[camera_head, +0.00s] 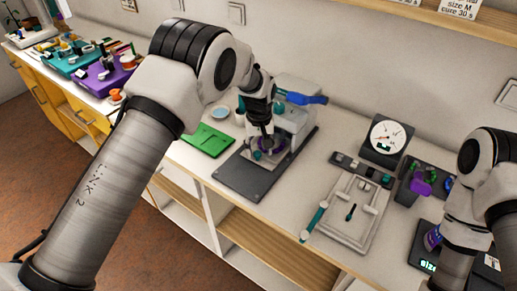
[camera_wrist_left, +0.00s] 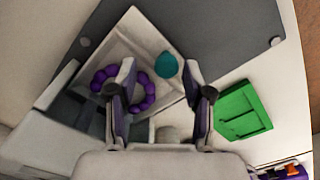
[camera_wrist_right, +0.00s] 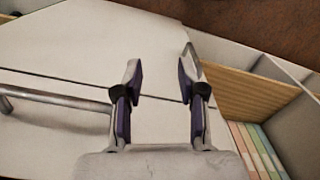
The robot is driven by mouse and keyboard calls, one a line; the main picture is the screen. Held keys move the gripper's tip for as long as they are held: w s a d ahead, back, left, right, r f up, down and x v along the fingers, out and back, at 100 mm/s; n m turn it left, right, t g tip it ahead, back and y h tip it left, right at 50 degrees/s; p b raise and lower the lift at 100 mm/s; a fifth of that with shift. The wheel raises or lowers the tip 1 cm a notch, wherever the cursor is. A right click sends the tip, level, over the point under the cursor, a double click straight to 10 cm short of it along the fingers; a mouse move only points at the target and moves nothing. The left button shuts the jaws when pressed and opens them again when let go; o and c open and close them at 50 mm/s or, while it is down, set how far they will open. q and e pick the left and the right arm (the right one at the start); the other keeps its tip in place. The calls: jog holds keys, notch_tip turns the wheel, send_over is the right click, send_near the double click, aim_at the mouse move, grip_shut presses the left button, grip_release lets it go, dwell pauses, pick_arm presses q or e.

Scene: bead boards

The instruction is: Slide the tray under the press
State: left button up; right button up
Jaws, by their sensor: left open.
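The press (camera_head: 298,118) is a grey machine with a blue lever (camera_head: 300,97) on a dark base plate (camera_head: 245,178). The light square tray (camera_wrist_left: 140,32) carries a purple bead ring (camera_wrist_left: 146,92) and a teal knob (camera_wrist_left: 166,65); it lies on the base plate at the press. My left gripper (camera_wrist_left: 159,76) is open over the tray. The knob shows between its fingertips, and one finger overlaps the ring in the left wrist view. I cannot tell whether the fingers touch the knob. My right gripper (camera_wrist_right: 161,70) is open and empty, away from the press.
A green board (camera_head: 208,140) lies left of the press. A light fixture with a teal handle (camera_head: 313,221), a dial gauge (camera_head: 387,137) and a dark unit with a display (camera_head: 428,263) stand to the right. Purple (camera_head: 104,77) and teal (camera_head: 74,60) boards are at the far left.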

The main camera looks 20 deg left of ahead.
pick_arm(q)
jog(key=shift+s+a+r, duration=0.1)
jog(key=shift+r, duration=0.05)
notch_tip(320, 180, up, 12)
jog(key=shift+f, duration=0.2)
dwell(0.5)
